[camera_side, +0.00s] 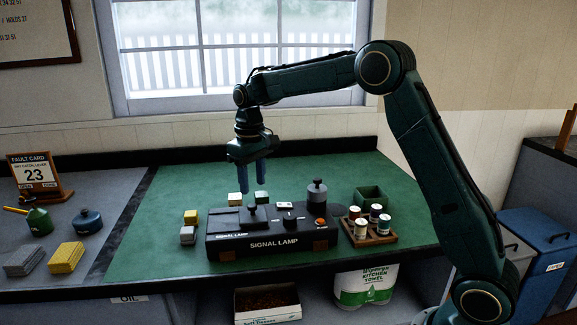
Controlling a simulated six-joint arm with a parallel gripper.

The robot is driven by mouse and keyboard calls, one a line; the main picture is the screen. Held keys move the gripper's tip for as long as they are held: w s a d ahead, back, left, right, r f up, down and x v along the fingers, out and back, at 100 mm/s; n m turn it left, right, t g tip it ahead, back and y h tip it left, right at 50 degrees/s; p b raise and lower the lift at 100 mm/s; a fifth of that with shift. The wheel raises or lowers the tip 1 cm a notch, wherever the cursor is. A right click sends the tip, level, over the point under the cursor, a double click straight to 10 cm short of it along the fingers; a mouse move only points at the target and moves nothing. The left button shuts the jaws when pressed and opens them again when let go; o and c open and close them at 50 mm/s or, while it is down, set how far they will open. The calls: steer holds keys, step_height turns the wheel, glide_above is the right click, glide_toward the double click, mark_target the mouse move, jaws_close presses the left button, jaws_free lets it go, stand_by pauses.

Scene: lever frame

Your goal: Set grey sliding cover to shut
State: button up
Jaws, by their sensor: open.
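The black box (262,245) lettered SIGNAL LAMP stands near the front of the green mat. On the left of its top is a dark grey plate with a knob (252,213), which looks like the sliding cover; I cannot tell whether it is open or shut. A round grey piece with a knob (317,193) stands at the right rear of the box. My gripper (251,187) is open and empty, its two blue fingers pointing down above the left part of the box. The fingertips appear apart from the knob.
An orange button (320,223) and a small dial (289,217) sit on the box's right half. A wooden tray (368,239) of small jars stands right of it.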

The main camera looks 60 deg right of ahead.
mark_target(255, 205)
step_height(255, 205, up, 8)
stand_by(0.4)
steer(key=shift+s, duration=0.1)
steer(key=s+a+r+t, duration=0.2)
steer(key=s+r, duration=0.1)
steer(key=s, duration=0.6)
steer(key=s+a+r+t, duration=0.1)
steer(key=s+a+r, duration=0.15)
steer(key=s, duration=0.55)
steer(key=s+f+t, duration=0.1)
steer(key=s+f, duration=0.2)
steer(key=s, duration=0.5)
steer(key=s+f+t, duration=0.1)
steer(key=s+f, duration=0.3)
steer(key=s, duration=0.4)
steer(key=shift+a+t, duration=0.3)
steer(key=shift+a, duration=0.1)
steer(key=shift+s, duration=0.1)
